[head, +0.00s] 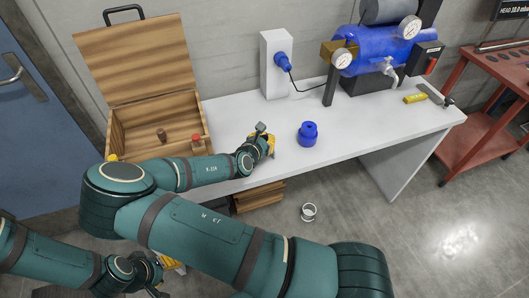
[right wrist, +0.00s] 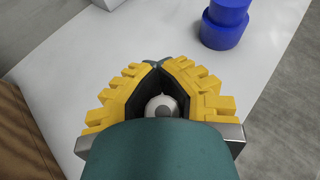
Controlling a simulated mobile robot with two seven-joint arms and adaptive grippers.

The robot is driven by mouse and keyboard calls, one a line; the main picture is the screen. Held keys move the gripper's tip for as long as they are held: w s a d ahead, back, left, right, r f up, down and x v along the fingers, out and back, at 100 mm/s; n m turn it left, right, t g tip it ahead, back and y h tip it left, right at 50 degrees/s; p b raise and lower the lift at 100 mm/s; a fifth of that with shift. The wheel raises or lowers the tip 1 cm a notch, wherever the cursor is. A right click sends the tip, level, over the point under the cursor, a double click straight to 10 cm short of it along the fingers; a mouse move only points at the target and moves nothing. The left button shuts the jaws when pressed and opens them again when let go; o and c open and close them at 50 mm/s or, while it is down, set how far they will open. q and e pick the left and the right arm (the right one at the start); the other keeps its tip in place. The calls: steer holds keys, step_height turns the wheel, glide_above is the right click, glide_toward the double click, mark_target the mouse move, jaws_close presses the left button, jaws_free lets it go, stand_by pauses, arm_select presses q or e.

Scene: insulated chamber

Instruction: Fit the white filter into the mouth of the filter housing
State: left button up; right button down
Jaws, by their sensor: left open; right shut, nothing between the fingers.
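A short white hollow cylinder, apparently the white filter (head: 309,212), lies on the grey floor in front of the table. The blue stepped cylinder, apparently the filter housing (head: 308,133), stands upright on the white table; it also shows at the top of the right wrist view (right wrist: 224,22). My right gripper (head: 265,137) is above the table, left of the housing and apart from it. In the right wrist view its yellow fingers (right wrist: 158,68) meet at the tips, empty. A small pale round part shows behind them. My left gripper (head: 160,277) is open at the lower left, partly hidden.
An open wooden box (head: 142,127) with small items stands on the table's left. A white block (head: 276,65) and a blue tank with gauges (head: 376,50) stand behind. A red cart (head: 485,95) is at the right.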

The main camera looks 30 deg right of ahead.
steer(key=shift+r+p, duration=1.65)
steer(key=shift+r, duration=0.4)
